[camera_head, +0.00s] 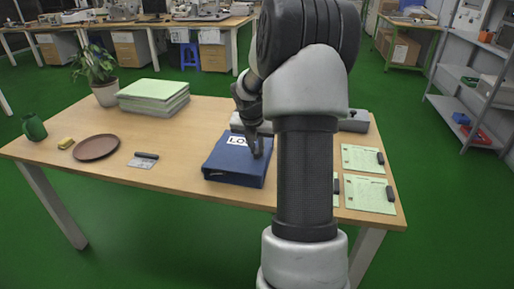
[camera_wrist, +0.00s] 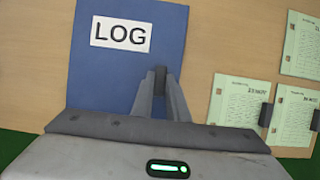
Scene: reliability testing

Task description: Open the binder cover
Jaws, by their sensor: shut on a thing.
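The blue binder (camera_head: 230,165) lies flat on the wooden table, with a white LOG label (camera_head: 237,140) on its cover. The cover looks closed. The binder also shows in the wrist view (camera_wrist: 95,70), with its LOG label (camera_wrist: 121,34) at upper left. My gripper (camera_head: 256,152) reaches down to the cover near its right side. In the wrist view my gripper (camera_wrist: 160,75) has its fingertips close together over the blue cover, near its right edge, with a small dark piece between them. The exact contact is hard to see, and my fingers hide part of the cover.
Green paper sheets with dark clips (camera_head: 369,193) lie on the table at right. At left are a stack of green paper (camera_head: 153,97), a potted plant (camera_head: 100,75), a brown plate (camera_head: 96,147) and a green mug (camera_head: 34,127).

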